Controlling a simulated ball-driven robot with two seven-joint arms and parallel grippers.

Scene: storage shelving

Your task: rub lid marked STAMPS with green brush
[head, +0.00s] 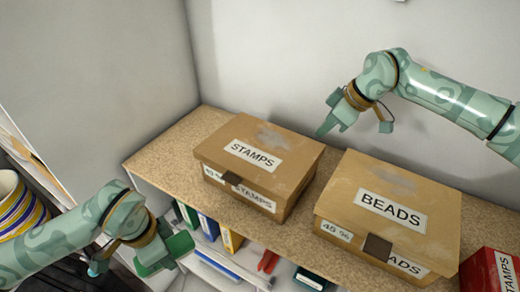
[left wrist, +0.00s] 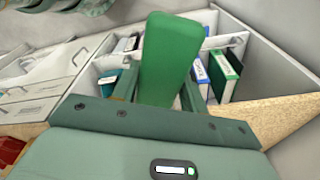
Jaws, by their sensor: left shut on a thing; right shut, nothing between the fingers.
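The STAMPS box, brown cardboard, stands on the speckled shelf top; its lid (head: 290,152) is closed and has a grey smudge behind the label. My left gripper (head: 152,258) is at the lower left, in front of the shelf edge and apart from the box. It is shut on the green brush (head: 181,244), which also fills the middle of the left wrist view (left wrist: 170,55). The brush's bristles cannot be made out. My right gripper (head: 328,124) is shut and empty, above the back of the shelf near the wall, behind the boxes.
A BEADS box (head: 345,190) with a grey smudge stands right of the STAMPS box. A red box (head: 480,272) with a partly cut-off label is at the right edge. Binders (head: 208,226) fill compartments below the shelf top (head: 165,158). The shelf top's left end is clear.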

